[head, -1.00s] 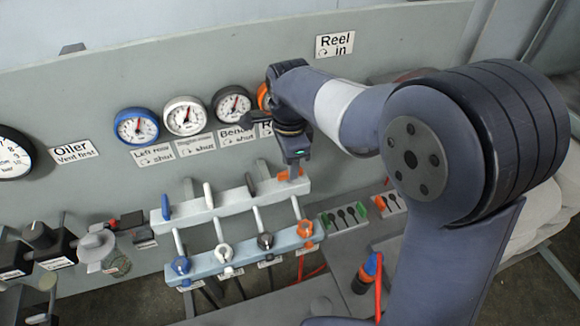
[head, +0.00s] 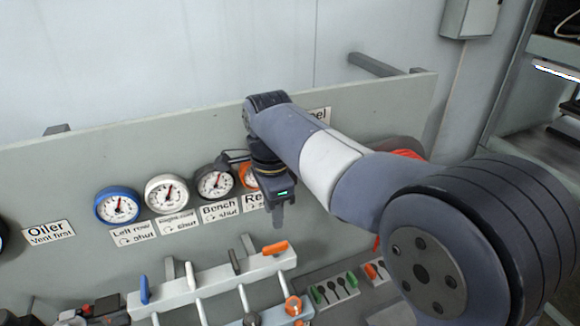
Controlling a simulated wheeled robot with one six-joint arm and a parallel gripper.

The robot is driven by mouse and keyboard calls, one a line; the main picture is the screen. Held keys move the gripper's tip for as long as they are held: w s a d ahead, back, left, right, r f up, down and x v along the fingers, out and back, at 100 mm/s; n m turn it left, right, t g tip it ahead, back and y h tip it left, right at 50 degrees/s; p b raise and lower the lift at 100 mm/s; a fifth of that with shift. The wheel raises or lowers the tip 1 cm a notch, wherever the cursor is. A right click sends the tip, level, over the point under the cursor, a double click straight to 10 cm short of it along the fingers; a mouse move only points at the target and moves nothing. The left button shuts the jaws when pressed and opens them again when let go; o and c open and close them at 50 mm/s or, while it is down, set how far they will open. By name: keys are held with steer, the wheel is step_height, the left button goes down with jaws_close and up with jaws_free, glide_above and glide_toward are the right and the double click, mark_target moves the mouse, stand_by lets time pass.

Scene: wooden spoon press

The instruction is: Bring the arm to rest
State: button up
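My gripper (head: 278,215) hangs from the end of my arm in front of the grey panel, at the right end of the row of gauges. It points down, above the orange lever (head: 275,248) at the right end of the white valve rail, and appears apart from it. I see no object in it. Its fingers are small and dark here, and I cannot tell whether they are open or shut. My arm hides part of the orange gauge (head: 247,175) and most of the "Reel in" label (head: 320,114).
Blue (head: 118,205), white (head: 167,193) and dark (head: 215,182) gauges line the panel (head: 60,190). Below, the white rail (head: 215,280) carries blue, white, dark and orange levers. A tray with green-edged slots (head: 330,292) lies right of it.

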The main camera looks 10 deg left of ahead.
mark_target(275, 245)
step_height(275, 245, down, 10)
steer(key=shift+f+p, duration=0.2)
steer(key=shift+p, duration=0.35)
